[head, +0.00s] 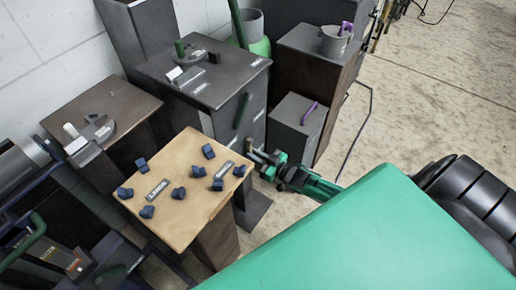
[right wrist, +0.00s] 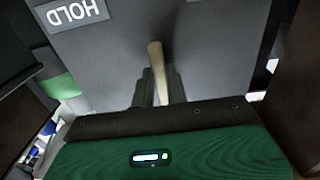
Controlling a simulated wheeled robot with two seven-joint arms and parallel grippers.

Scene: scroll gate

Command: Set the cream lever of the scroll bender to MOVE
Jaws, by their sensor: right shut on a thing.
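The scroll bender is the dark grey cabinet (head: 205,80) left of centre in the head view. Its cream lever (right wrist: 156,58) stands out from a grey panel (right wrist: 205,50) in the right wrist view. My right gripper (head: 254,156) is at the lower front face of that cabinet. In the right wrist view its dark fingers (right wrist: 157,88) are shut on the lever, with the cream end showing beyond them. A HOLD plate (right wrist: 72,12) appears upside down at the upper left of the panel. My left gripper is not in view.
A wooden-topped stand (head: 180,218) with several dark blue blocks is left of my right gripper. A low dark box (head: 298,117) with a purple handle stands to the right. A green handle (head: 242,110) juts from the cabinet above the gripper. Open floor lies at the right.

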